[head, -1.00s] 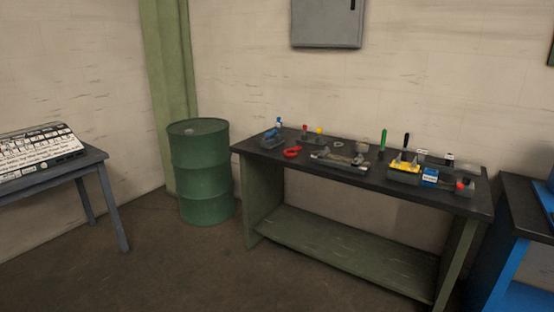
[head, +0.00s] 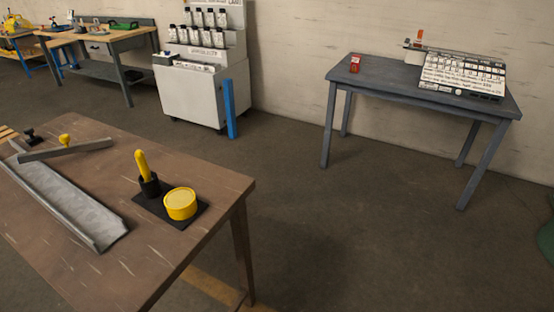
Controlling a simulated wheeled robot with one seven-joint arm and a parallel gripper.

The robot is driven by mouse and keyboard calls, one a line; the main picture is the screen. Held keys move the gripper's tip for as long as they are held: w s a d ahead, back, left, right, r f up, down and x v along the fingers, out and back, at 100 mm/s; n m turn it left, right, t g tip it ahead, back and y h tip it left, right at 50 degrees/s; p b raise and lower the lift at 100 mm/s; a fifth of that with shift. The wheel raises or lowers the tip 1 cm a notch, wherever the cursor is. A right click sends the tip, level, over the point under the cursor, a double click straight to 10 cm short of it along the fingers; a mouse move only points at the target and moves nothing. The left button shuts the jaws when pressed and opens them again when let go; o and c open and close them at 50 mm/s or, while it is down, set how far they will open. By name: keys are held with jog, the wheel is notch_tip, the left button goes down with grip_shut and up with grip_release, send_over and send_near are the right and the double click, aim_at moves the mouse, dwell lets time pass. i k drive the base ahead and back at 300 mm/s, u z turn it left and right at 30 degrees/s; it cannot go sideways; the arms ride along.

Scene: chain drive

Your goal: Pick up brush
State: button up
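A yellow-handled tool (head: 142,166) stands upright in a small black holder (head: 149,187) on the brown table at the left. It may be the brush; its lower end is hidden in the holder. A round yellow tin (head: 180,203) sits just right of it on the same black mat (head: 186,222). My gripper is not in view.
The brown table (head: 190,160) also bears a long grey metal channel (head: 68,205) and a bar with a yellow knob (head: 65,141). A grey-blue table (head: 400,77) with a sign board (head: 463,75) and a red box (head: 355,63) stands at the right. A white cabinet (head: 190,95) is behind. Open floor lies between the tables.

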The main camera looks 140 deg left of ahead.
aim_at(140, 156)
jog(key=z, duration=2.3)
jog(key=k, duration=1.85)
jog(key=z, duration=2.55)
